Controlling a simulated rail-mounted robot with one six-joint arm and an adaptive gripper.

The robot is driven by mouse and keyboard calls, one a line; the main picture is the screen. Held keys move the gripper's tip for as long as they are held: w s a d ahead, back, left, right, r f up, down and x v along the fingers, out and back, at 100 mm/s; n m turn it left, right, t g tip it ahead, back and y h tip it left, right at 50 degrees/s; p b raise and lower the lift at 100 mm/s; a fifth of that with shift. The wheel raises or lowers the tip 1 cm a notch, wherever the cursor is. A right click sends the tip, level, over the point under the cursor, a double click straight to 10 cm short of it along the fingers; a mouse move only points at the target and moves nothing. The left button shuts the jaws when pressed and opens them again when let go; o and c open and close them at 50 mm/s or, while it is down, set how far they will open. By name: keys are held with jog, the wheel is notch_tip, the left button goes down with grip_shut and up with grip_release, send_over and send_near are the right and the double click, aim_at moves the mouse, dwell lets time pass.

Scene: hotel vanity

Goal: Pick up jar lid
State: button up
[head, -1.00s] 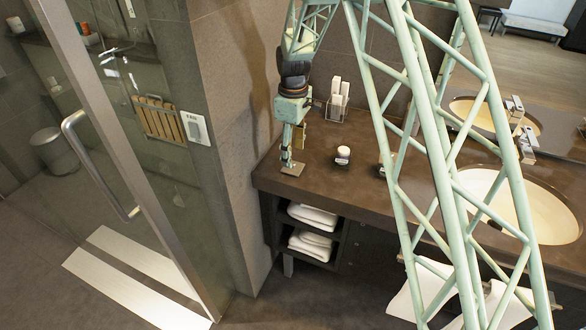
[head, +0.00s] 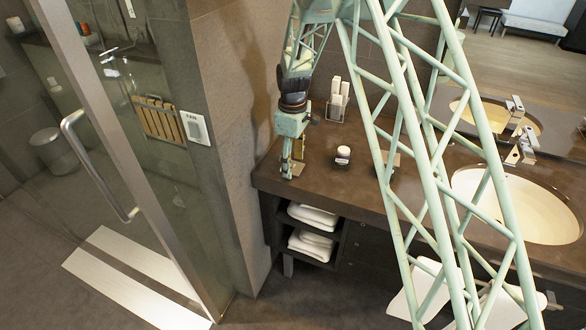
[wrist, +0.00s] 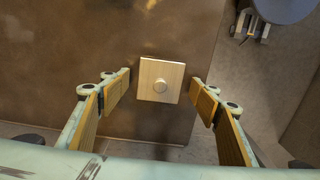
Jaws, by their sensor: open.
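The jar lid (wrist: 172,94) is a square, light wooden plate with a round knob in its middle. In the wrist view it lies flat on the brown counter near its edge, between my two fingers and slightly ahead of them. My gripper (wrist: 163,90) is open, with a finger on each side of the lid and clear gaps between. In the head view my gripper (head: 291,168) points down just above the counter's left end. The lid is mostly hidden behind the fingers there.
A small dark jar with a white top (head: 343,153) stands on the counter right of my gripper. A holder with white items (head: 337,102) is at the back. The sink (head: 520,205) is at the right. Folded towels (head: 312,216) sit on shelves below.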

aim_at(293, 163)
jog(key=shift+c, duration=0.3)
jog(key=c, duration=0.9)
jog(key=shift+r, duration=0.2)
jog(key=shift+r, duration=1.4)
jog(key=shift+s+r, duration=0.1)
jog(key=shift+r, duration=0.1)
jog(key=s+d, duration=0.1)
jog(key=s, duration=0.4)
jog(key=s+d+r, duration=0.1)
jog(key=s, duration=0.4)
jog(key=s+d, duration=0.1)
jog(key=s, duration=0.4)
jog(key=shift+s+d+r, duration=0.2)
jog(key=shift+d, duration=0.05)
